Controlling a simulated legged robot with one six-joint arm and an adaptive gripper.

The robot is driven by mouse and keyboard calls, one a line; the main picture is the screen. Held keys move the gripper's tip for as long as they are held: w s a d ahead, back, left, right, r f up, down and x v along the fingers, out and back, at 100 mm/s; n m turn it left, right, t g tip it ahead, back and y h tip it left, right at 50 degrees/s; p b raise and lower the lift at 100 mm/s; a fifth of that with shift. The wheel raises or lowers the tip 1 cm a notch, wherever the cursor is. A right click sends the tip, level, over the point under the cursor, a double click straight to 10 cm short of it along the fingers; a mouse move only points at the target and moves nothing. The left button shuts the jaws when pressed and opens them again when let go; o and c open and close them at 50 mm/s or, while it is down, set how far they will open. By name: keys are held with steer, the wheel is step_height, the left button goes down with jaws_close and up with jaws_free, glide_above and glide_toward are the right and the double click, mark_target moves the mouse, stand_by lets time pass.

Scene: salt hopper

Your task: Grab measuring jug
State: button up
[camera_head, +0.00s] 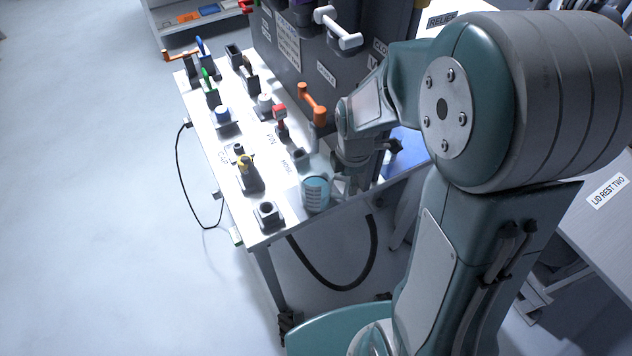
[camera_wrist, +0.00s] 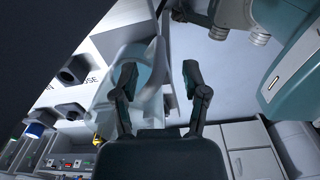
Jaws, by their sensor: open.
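The measuring jug (camera_head: 316,194) is pale blue and see-through, with dark markings. It stands upright at the near end of the white table in the head view. In the wrist view, the jug (camera_wrist: 108,88) is a pale translucent shape on the left. Its pale handle (camera_wrist: 157,62) seems to lie between my fingers. My gripper (camera_wrist: 160,78) is open, one dark finger in front of the jug and the other to its right. In the head view my gripper (camera_head: 350,184) is just right of the jug, partly hidden by my arm. I cannot tell whether a finger touches the jug.
The white table (camera_head: 228,178) holds several small holders with coloured tools left of the jug. A dark hose (camera_head: 340,286) hangs below the table edge. The floor (camera_head: 90,200) at left is clear.

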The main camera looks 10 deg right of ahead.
steer(key=shift+f, duration=0.95)
jaws_close()
steer(key=shift+w, duration=0.1)
